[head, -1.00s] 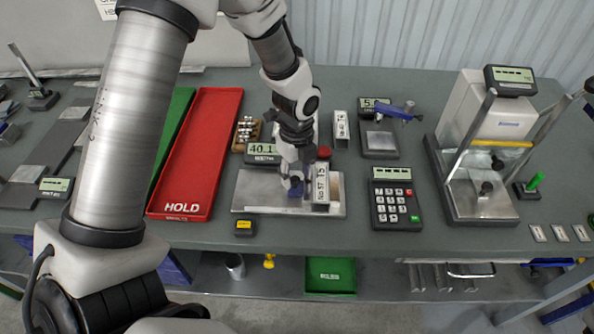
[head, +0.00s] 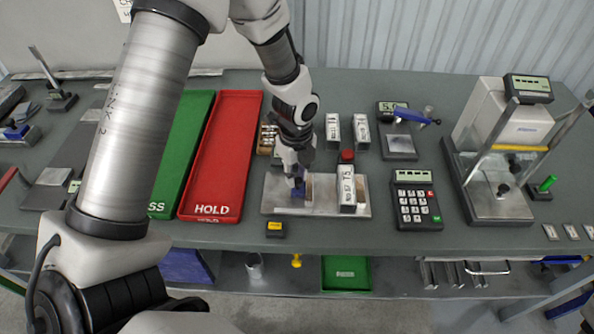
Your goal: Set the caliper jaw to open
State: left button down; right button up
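The caliper is a silver plate (head: 325,210) on the bench, in the middle of the head view. A white labelled block (head: 347,190) stands upright on its right part. A thin brownish jaw (head: 309,187) stands to the left of the block, with a clear gap between them. My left gripper (head: 298,189) points down at the plate, close against the left side of this jaw. Its blue fingertips are small and partly hidden, so I cannot tell whether they are closed on the jaw. The readout behind the plate is hidden by my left arm. My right gripper is out of view.
A red HOLD tray (head: 225,150) and a green tray (head: 185,150) lie left. Two white blocks (head: 333,130) stand behind the plate near a red knob (head: 347,156). A keypad (head: 416,203), a small scale (head: 399,147) and a press-like stand (head: 497,200) are right.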

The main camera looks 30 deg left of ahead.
pick_arm(q)
jog(key=shift+s+d+f, duration=0.1)
jog(key=shift+s+f, duration=0.15)
jog(key=shift+f, duration=0.05)
jog(key=c, duration=1.3)
grip_release()
jog(key=o, duration=0.3)
jog(key=shift+s, duration=0.1)
jog(key=shift+a, duration=0.25)
jog(key=shift+d+r, duration=0.15)
jog(key=shift+r, duration=0.3)
notch_tip(320, 180, up, 11)
jog(key=shift+r, duration=0.15)
